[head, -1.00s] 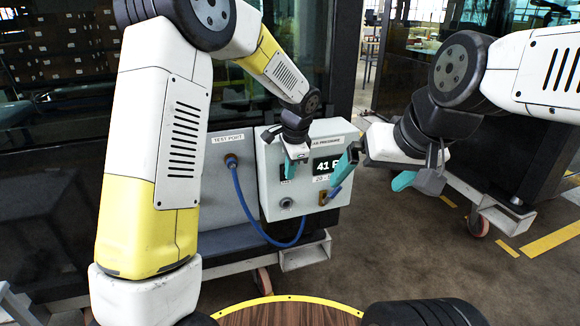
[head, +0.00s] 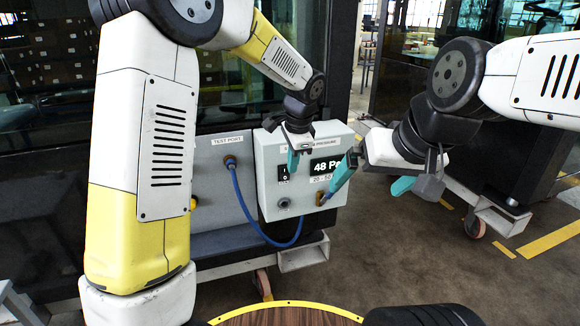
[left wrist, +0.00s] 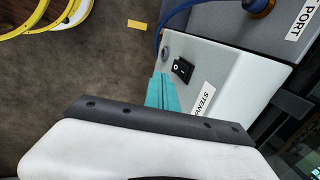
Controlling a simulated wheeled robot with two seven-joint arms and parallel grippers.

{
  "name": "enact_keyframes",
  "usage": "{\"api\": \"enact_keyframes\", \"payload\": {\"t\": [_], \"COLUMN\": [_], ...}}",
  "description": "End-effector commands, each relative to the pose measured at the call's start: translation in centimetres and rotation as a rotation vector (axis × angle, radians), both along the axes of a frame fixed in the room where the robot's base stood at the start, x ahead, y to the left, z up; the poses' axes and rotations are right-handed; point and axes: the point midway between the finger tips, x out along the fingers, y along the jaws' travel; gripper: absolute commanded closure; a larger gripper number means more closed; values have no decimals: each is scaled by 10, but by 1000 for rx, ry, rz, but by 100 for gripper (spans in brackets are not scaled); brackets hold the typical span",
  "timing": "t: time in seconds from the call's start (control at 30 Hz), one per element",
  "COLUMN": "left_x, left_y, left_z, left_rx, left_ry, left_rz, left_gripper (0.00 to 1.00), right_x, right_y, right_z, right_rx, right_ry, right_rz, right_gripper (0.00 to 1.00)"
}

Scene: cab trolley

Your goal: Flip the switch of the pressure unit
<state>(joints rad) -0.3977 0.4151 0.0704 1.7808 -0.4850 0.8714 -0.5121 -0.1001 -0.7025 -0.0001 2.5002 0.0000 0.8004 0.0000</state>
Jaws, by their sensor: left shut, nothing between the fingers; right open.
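The pressure unit (head: 264,170) is a light grey box on the trolley, with a lit display (head: 325,166) reading 48 Pa. Its switch (head: 284,173) is a small black rocker on the front, left of the display; it also shows in the left wrist view (left wrist: 182,69), and its tilt is hard to tell. My left gripper (head: 293,161) is shut and empty, teal fingertips close to the switch. In the left wrist view the fingers (left wrist: 161,88) point beside the switch, with a visible gap in the picture. My right gripper (head: 372,181) is open at the unit's right side.
A round grey knob (head: 284,203) sits below the switch. Grey floor (head: 400,260) is free to the right of the trolley.

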Motion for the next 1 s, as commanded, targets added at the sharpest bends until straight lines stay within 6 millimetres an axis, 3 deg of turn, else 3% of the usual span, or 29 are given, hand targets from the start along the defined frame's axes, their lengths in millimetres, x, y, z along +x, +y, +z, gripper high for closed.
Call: {"api": "enact_keyframes", "payload": {"t": [0.2, 0.4, 0.87, 1.0], "left_x": [-8, -14, -16, -29], "left_y": [-2, -4, -4, -3], "left_z": [42, 68, 76, 70], "left_rx": [-1, 1, 2, -9], "left_ry": [-2, 0, 3, 30], "left_rz": [1, 1, 1, 0], "left_gripper": [100, 100, 100, 100], "right_x": [0, 0, 0, 0], "right_y": [0, 0, 0, 0], "right_z": [0, -1, -1, 0], "right_rx": [0, 0, 0, 0], "right_ry": [2, 2, 2, 2], "right_rz": [0, 0, 0, 0], "right_gripper": [0, 0, 0, 0]}}
